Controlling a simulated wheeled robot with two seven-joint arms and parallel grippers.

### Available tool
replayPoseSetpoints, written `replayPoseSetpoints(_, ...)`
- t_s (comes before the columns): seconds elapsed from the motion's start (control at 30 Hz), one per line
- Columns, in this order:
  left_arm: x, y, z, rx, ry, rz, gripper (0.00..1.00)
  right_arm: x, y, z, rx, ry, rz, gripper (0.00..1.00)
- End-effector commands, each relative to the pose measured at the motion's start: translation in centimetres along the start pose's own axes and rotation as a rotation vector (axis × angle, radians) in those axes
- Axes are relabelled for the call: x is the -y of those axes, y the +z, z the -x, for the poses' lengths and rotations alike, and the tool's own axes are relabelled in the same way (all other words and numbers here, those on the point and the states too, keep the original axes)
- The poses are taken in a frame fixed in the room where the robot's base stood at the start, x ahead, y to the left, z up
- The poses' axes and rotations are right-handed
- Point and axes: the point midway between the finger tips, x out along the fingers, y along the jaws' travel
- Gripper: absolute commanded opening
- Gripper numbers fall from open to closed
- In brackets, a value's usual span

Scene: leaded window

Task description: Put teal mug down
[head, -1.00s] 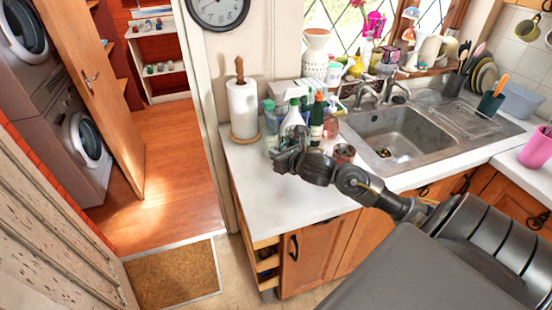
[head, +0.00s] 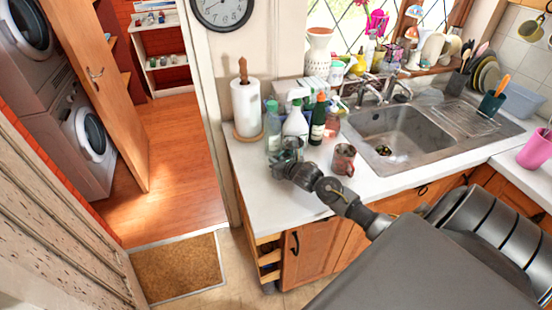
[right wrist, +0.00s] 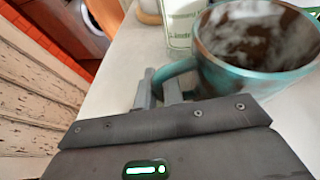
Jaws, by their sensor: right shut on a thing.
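The teal mug (right wrist: 255,50) fills the upper right of the right wrist view. It is upright, with a brownish, streaked inside. My right gripper (right wrist: 160,90) is shut on its handle (right wrist: 177,68). In the head view the mug (head: 292,146) shows small, just behind my right gripper (head: 283,163), over the left part of the white counter (head: 265,200). I cannot tell whether its base touches the counter. My left gripper is not in view.
A reddish mug (head: 343,158) stands to the right. A white bottle (head: 296,122), a dark green bottle (head: 317,120) and a paper towel roll (head: 246,106) stand behind. The sink (head: 395,135) is farther right. The counter's front left is clear.

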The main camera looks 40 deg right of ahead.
Motion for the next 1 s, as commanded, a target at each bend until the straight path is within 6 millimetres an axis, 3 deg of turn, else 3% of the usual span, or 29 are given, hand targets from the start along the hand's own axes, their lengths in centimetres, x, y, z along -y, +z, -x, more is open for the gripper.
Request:
replayPoseSetpoints(0.3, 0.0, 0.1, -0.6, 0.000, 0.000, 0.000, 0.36, 0.0, -0.4, -0.2, 0.002, 0.000, 0.001, 0.00)
replayPoseSetpoints(0.33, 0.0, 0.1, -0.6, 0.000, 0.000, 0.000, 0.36, 0.0, -0.5, -0.2, 0.000, 0.000, 0.000, 0.11)
replayPoseSetpoints(0.5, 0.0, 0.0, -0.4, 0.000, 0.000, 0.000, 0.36, 0.0, -0.3, -0.1, 0.000, 0.000, 0.000, 0.31)
replayPoseSetpoints(0.87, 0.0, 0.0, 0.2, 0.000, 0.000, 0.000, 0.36, 0.0, 0.3, 0.1, 0.000, 0.000, -0.001, 0.31)
replayPoseSetpoints(1.0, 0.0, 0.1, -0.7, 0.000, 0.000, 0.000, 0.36, 0.0, -0.3, 1.9, -0.001, 0.001, 0.003, 0.31)
